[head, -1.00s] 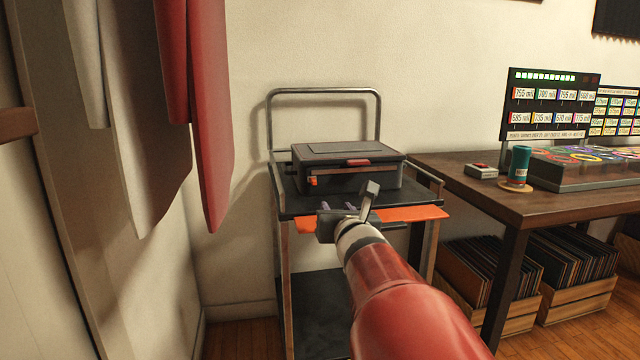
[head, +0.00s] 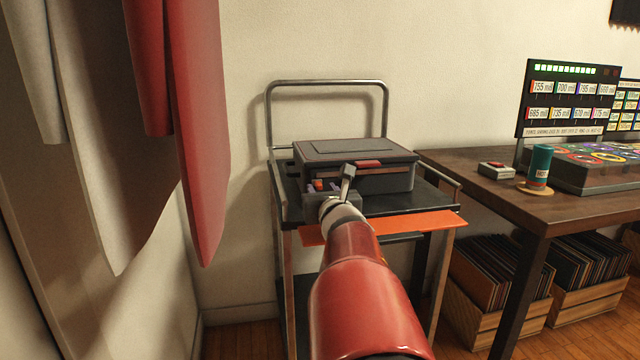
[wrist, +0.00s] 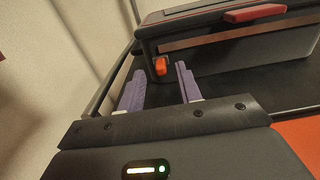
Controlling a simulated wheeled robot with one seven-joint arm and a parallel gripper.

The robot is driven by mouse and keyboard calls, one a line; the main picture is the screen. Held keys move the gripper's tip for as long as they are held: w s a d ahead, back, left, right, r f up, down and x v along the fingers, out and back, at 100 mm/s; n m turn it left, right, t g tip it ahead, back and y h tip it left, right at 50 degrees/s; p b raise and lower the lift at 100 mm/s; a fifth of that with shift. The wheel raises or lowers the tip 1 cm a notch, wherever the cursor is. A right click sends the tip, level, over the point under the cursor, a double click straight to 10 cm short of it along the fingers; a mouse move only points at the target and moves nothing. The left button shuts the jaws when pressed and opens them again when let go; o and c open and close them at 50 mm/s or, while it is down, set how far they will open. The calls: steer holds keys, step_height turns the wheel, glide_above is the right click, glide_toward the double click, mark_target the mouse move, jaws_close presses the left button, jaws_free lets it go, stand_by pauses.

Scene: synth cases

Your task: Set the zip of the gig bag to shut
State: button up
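The gig bag (head: 360,152) is a dark, box-shaped case lying on the top shelf of a cart, with a red handle (head: 368,163) on its front. A brownish zip band (wrist: 235,33) runs along its front face. The orange zip pull (wrist: 161,66) is at the left end of that band; it also shows in the head view (head: 318,185), partly behind my gripper. My gripper (wrist: 159,76) is open, its two purple fingers apart, in front of the bag's left front corner. The pull appears between the fingertips in the wrist view; I cannot tell whether they touch it.
The cart (head: 400,203) has a raised metal rail at the back and an orange strip (head: 385,226) along its front edge. Red and white cloths (head: 200,130) hang at the left. A wooden table (head: 520,205) with a cup and panel stands at the right.

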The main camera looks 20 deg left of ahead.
mark_target(318, 185)
steer(key=shift+p+x, duration=0.35)
steer(key=shift+x, duration=1.1)
steer(key=shift+c, duration=0.3)
jaws_close()
